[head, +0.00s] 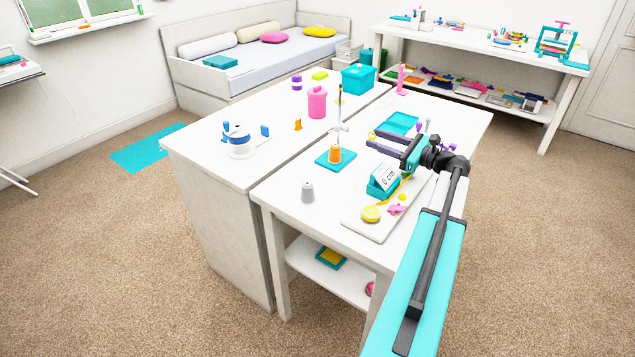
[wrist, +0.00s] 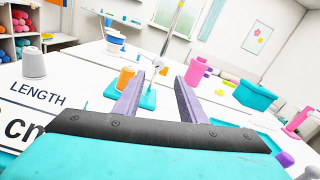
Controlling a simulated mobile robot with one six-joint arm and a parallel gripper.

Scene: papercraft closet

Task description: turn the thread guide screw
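A thread stand has a teal base (head: 322,160), an orange spool (head: 335,154) and a thin upright pole (head: 338,108). A small white fitting (head: 338,128) sits on the pole above the spool; it looks like the thread guide, but its screw is too small to make out. In the wrist view the white fitting (wrist: 159,65) appears between my fingertips, beyond them. My gripper (head: 370,140) is open and empty, its two purple-grey fingers pointing toward the stand from the right, apart from it. It also shows in the wrist view (wrist: 163,74).
A grey cone (head: 307,192) stands at the table's front left. A length-display box (head: 384,178) and yellow tape (head: 371,214) lie on a board below my arm. A pink canister (head: 317,103) and teal bin (head: 358,79) stand behind.

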